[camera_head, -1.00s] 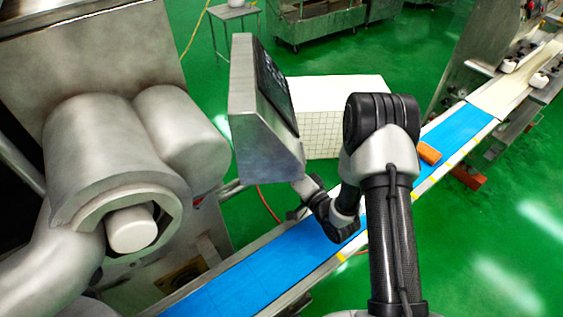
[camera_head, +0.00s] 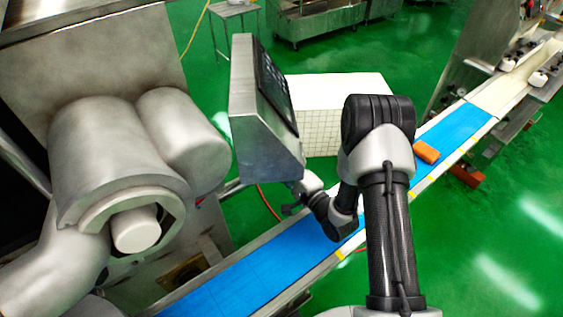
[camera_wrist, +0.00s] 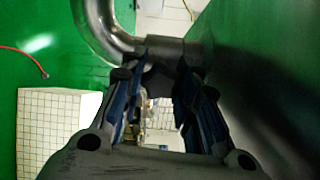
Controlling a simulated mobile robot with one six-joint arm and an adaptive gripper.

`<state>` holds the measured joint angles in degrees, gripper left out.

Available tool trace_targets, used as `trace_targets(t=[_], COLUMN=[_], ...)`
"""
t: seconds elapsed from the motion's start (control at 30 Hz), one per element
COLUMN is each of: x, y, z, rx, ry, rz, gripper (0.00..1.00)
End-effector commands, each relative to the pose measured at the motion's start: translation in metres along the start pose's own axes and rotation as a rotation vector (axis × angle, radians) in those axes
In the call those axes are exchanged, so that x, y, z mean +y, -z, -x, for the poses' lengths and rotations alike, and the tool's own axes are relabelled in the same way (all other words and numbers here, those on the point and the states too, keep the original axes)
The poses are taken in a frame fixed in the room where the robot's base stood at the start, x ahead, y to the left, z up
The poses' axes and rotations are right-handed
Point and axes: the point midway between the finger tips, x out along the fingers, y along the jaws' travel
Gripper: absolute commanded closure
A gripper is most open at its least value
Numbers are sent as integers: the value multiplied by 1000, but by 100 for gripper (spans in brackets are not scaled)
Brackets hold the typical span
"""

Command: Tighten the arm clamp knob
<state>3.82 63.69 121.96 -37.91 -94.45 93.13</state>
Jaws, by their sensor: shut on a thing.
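The arm clamp knob (camera_wrist: 163,76) is a dark shape between the fingertips in the wrist view, mostly covered by them. A dark collar (camera_wrist: 170,50) at the end of a curved metal tube (camera_wrist: 105,28) is just beyond it. My gripper (camera_wrist: 168,78) is closed on the knob, with one blue-lined finger on each side.
The blue conveyor belt (camera_head: 250,275) runs under my arm, with an orange block (camera_head: 426,152) at its right. The steel machine with a large nozzle (camera_head: 137,230) fills the left. A white tiled box (camera_head: 340,100) stands behind the monitor. Green floor is open at right.

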Motion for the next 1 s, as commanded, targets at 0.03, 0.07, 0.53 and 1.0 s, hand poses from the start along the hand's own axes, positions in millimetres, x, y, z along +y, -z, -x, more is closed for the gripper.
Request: trace_targets(t=[0.03,0.07,0.53,1.0], x=[1,1,1,0], y=[0,0,0,0], z=[0,0,0,1], rx=[0,0,0,0], ry=[-2,-2,-1,0], rz=[-5,-6,-6,-5], gripper=[95,95,61,50])
